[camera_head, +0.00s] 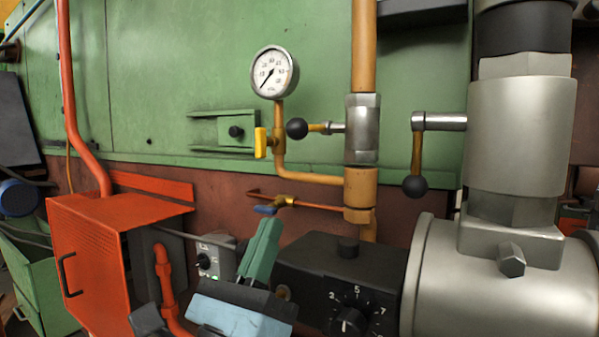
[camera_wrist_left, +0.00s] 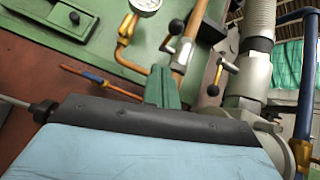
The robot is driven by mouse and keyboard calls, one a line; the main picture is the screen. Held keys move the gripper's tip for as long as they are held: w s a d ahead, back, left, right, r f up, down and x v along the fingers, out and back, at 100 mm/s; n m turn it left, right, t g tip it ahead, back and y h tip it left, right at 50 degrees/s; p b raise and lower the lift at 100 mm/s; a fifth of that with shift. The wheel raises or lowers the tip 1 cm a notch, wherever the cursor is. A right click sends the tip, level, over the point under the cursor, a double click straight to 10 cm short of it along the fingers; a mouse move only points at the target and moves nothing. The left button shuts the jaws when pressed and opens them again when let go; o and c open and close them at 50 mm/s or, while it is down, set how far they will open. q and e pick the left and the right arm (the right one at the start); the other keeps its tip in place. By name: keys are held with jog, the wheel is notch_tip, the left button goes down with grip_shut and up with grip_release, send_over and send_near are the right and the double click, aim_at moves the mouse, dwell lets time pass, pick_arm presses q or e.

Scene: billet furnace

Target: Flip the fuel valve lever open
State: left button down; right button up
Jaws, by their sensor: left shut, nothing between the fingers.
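The valve on the orange vertical pipe has a grey body (camera_head: 362,128). Its lever, tipped with a black ball (camera_head: 297,128), points left, about level and across the pipe; it also shows in the left wrist view (camera_wrist_left: 177,26). A second black-ball lever (camera_head: 415,186) hangs down at the large grey pipe; it shows in the left wrist view too (camera_wrist_left: 213,90). I cannot tell for certain which is the fuel lever. My left gripper (camera_head: 268,222), with green fingers, is shut and empty below the first lever, apart from both. My right gripper is not in view.
A pressure gauge (camera_head: 273,73) and a yellow handle (camera_head: 261,143) are left of the first lever. A small blue handle (camera_head: 265,210) is right by my left fingertips. A black dial box (camera_head: 348,290) and an orange box (camera_head: 105,250) flank my gripper.

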pick_arm(q)
jog(key=shift+s+d+r+m+h, duration=0.25)
jog(key=shift+m+h, duration=0.15)
jog(key=shift+m, duration=0.1)
jog(key=shift+s+d+r+m+h, duration=0.15)
jog(key=shift+r+m+h, duration=0.1)
jog(key=shift+m+h, duration=0.2)
jog(key=shift+w, duration=0.1)
jog(key=p, duration=0.3)
send_near(312, 128)
jog(key=x, duration=0.3)
jog(key=shift+w+d+r, duration=0.25)
jog(key=shift+w+r, duration=0.15)
jog(key=shift+w, duration=0.4)
